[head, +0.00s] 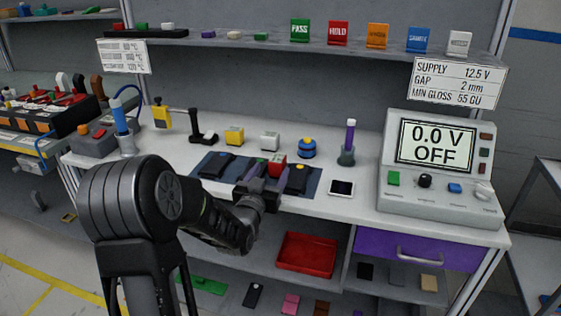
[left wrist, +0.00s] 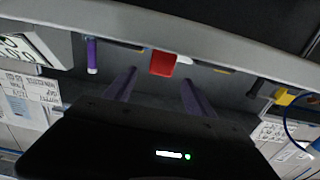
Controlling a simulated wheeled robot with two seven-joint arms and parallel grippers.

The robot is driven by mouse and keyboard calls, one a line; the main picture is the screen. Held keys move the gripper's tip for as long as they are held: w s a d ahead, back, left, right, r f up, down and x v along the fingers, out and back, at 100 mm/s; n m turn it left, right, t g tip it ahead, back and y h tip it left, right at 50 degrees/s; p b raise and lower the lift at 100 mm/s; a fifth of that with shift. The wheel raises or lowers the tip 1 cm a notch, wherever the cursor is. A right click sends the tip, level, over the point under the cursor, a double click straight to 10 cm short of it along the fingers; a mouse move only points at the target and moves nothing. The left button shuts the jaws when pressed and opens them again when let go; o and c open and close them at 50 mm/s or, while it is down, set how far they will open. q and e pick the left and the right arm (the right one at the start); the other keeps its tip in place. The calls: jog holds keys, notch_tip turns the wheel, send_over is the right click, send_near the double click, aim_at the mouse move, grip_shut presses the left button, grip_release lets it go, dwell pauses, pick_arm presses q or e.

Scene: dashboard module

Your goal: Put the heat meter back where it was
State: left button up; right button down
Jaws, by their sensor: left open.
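No object is labelled as the heat meter, so I cannot tell for sure which one it is. A small red block (head: 277,161) is at the dark blue mat (head: 211,168) on the bench. My left gripper (head: 263,177) is over the mat, close in front of the red block, with its purple fingers apart. In the left wrist view the red block (left wrist: 163,63) shows between and beyond the spread fingertips (left wrist: 160,80). I see no contact between fingers and block. Black devices lie on the mat on both sides. My right gripper is not in view.
A supply unit (head: 437,165) reads 0.0 V OFF. A red tray (head: 306,255) sits below the bench top.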

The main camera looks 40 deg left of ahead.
aim_at(275, 163)
pick_arm(q)
jog(key=shift+s+r, duration=0.15)
jog(key=shift+s, duration=0.1)
jog(key=shift+x, duration=1.35)
jog(key=p+x, duration=0.2)
jog(key=x, duration=0.3)
jog(key=shift+w, duration=0.1)
grip_shut()
